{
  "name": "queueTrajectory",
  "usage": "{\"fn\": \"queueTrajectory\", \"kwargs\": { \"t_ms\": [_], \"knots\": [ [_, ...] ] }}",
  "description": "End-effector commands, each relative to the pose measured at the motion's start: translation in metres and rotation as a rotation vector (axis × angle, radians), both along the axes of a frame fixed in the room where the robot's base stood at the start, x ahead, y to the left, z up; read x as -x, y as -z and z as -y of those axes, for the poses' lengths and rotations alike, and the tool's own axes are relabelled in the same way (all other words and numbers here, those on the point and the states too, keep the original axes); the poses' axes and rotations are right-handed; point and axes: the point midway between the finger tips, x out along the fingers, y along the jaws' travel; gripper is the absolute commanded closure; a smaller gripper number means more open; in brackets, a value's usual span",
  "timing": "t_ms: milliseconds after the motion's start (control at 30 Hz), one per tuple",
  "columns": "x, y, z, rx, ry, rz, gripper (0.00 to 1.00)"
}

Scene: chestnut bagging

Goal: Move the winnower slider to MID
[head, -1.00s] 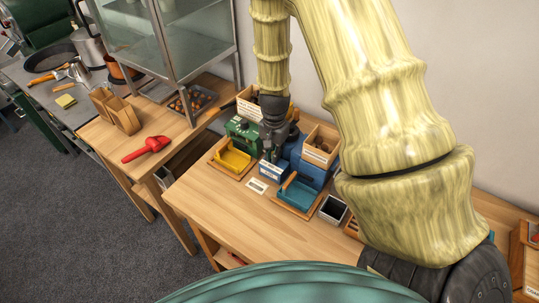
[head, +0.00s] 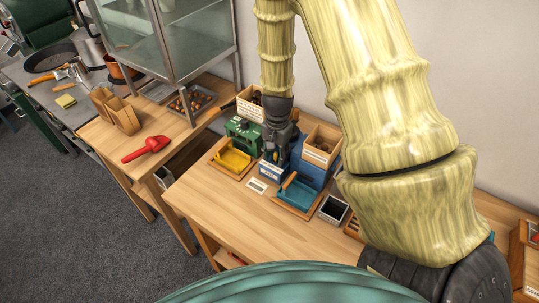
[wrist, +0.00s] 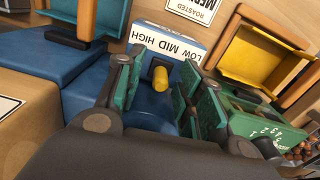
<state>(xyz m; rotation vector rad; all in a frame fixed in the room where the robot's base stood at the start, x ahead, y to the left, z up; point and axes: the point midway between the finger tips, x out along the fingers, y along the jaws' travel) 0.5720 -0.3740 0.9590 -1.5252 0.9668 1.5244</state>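The blue winnower (head: 313,172) stands on the wooden table, with a small LOW / MID / HIGH label box (head: 272,172) at its front. The label (wrist: 158,45) shows large in the wrist view. The slider's yellow knob (wrist: 160,78) shows just below the label, roughly under MID to HIGH; its exact setting is hard to tell. My gripper (wrist: 158,92) is open, with one green-padded finger on each side of the knob and gaps visible between. In the head view my gripper (head: 276,160) hangs down by the label box and hides the knob.
A teal tray (head: 297,194) lies at the winnower's front and a yellow tray (head: 233,158) at the left, by the green machine (head: 244,131). A wooden bin (head: 321,146) sits on the winnower. A black container (head: 333,209) stands right.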

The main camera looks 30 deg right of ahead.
Motion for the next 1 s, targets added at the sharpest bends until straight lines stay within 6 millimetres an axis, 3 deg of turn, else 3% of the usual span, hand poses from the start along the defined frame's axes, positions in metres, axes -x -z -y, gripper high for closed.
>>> {"fn": "queueTrajectory", "kwargs": {
  "t_ms": [1000],
  "knots": [
    [0.000, -0.072, 0.000, 0.000, 0.000, 0.000, 0.62]
  ]
}}
